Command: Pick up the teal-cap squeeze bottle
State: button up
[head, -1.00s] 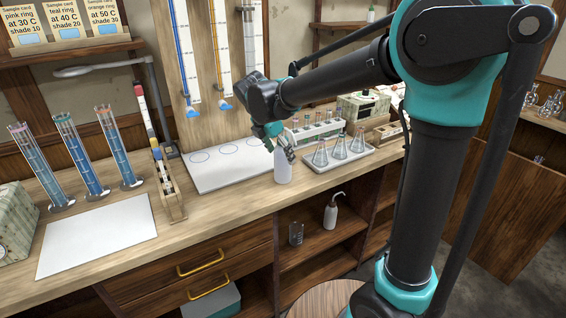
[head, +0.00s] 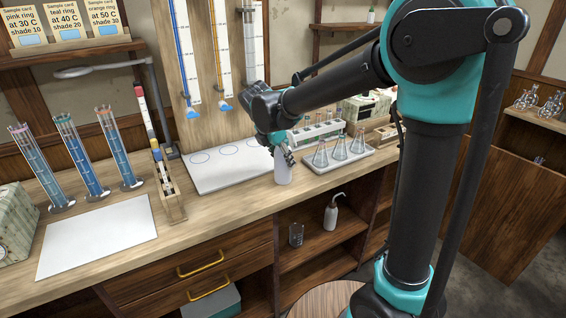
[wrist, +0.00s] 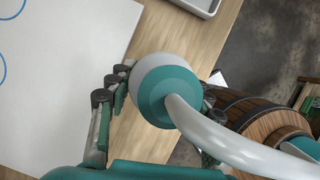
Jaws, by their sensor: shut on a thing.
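The teal-cap squeeze bottle shows in the head view as a white body (head: 283,170) standing upright near the front edge of the bench, its upper part hidden by my gripper. In the wrist view its teal cap (wrist: 163,88) and curved pale spout fill the middle, seen from above. My gripper (head: 281,142) comes down on the bottle from above. In the wrist view its fingers (wrist: 160,100) lie on both sides of the bottle, shut on it. I cannot tell whether the bottle's base touches the bench.
A white board with circles (head: 225,166) lies just left of the bottle. A tray of flasks (head: 340,160) stands to its right. Tall cylinders (head: 80,165) and a white sheet (head: 97,236) are farther left.

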jog(key=shift+r, duration=0.25)
jog(key=shift+r, duration=9.65)
jog(key=shift+s+r, duration=0.1)
